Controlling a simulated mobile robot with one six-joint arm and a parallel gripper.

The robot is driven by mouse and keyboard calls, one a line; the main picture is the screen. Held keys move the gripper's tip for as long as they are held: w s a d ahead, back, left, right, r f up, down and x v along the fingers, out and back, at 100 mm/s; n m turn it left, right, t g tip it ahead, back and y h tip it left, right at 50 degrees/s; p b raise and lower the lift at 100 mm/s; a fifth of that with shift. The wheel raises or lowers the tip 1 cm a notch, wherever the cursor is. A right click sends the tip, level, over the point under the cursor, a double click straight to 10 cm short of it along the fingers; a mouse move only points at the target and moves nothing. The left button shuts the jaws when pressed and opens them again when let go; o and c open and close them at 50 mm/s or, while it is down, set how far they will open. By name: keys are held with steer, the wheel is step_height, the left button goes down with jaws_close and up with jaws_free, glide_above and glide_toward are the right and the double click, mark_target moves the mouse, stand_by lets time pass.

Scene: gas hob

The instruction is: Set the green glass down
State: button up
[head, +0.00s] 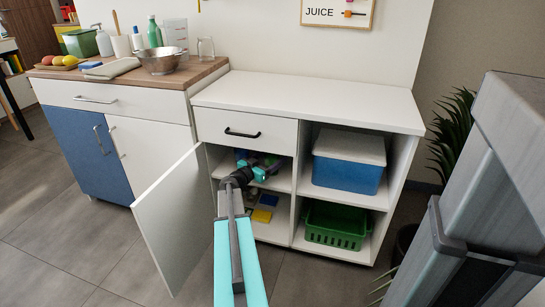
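My gripper (262,170) reaches into the open cupboard (284,185), under the drawer and at the level of its upper shelf. It is small and partly hidden by my own wrist, so I cannot tell whether its fingers are open or shut. A small dark green patch (271,160) shows at the fingertips. It may be the green glass, but I cannot make out its shape or whether it touches the shelf.
The cupboard door (170,223) stands open to the left of my arm. Blue and yellow items lie on the lower shelf. To the right are a blue bin with white lid (348,161) and a green basket (337,226). The white cabinet top (310,98) is clear.

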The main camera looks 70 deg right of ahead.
steer(key=p+v, duration=0.1)
steer(key=v, duration=1.1)
steer(key=shift+p, duration=0.3)
steer(key=shift+f, duration=0.1)
steer(key=w+a+f+n+t+y, duration=0.1)
steer(key=w+a+f+n+y, duration=0.2)
steer(key=a+f, duration=0.65)
steer(key=w+a+f+n+t+y, duration=0.15)
steer(key=a+f+n, duration=0.25)
steer(key=a+f, duration=0.55)
steer(key=w+a+f+n+y, duration=0.3)
steer(key=w+a+f+y, duration=0.1)
steer(key=a+f, duration=0.5)
steer(key=s+a+f+n+y, duration=0.2)
steer(key=s+a+f+n, duration=0.2)
steer(key=a, duration=0.9)
steer(key=s+a+f+n+g+y, duration=0.1)
steer(key=s+a+f+n+y, duration=0.2)
steer(key=a, duration=1)
steer(key=s+a+f+n+y, duration=0.3)
steer(key=s+a+f+n, duration=0.1)
steer(key=a, duration=1)
step_height(320, 180, down, 2)
steer(key=shift+s+f+n, duration=0.1)
steer(key=shift+s+n, duration=0.3)
steer(key=shift+s, duration=0.1)
